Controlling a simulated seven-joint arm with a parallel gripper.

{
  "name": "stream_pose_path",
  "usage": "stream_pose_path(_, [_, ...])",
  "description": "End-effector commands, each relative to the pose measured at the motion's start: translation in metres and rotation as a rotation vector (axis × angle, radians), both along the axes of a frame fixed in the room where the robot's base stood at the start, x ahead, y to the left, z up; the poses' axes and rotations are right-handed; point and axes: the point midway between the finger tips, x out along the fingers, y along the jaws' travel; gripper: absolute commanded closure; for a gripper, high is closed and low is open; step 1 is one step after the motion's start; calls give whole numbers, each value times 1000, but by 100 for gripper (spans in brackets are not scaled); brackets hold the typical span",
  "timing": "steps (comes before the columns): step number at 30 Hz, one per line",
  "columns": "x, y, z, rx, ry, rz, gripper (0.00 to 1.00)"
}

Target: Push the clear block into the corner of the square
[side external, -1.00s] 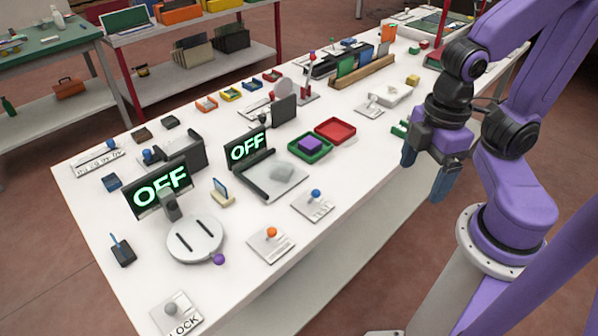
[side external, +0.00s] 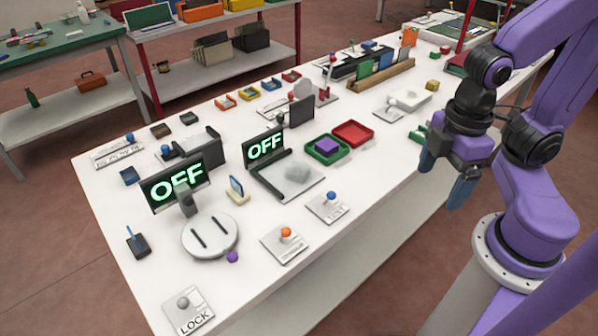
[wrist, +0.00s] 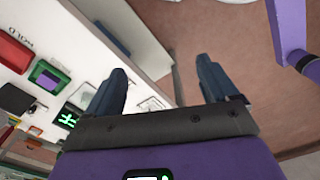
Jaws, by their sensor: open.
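The clear block (side external: 298,172) is a small translucent piece on a pale grey plate (side external: 305,187). The square is the dark L-shaped ledge (side external: 266,178) along the plate's left and back sides. The block stands apart from the ledge's inner corner, nearer the plate's back right. My gripper (side external: 445,180) is open and empty, in the air off the table's right front edge, well to the right of the block. Its two blue fingers also show spread apart in the wrist view (wrist: 160,72), where I cannot make out the block clearly.
An OFF display (side external: 264,149) stands behind the ledge. A green tray with a purple block (side external: 327,146) and a red tray (side external: 353,133) lie to its right. A blue-knobbed lever plate (side external: 328,207) lies in front.

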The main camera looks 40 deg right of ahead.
Motion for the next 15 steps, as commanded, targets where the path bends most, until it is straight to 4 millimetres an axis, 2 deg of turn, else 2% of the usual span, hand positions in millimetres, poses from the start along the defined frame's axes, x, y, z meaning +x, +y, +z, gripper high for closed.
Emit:
stream_pose_path(10, [3,1,0,0,0,-17,17])
stream_pose_path(15, [20,11,4,-1,3,-134,17])
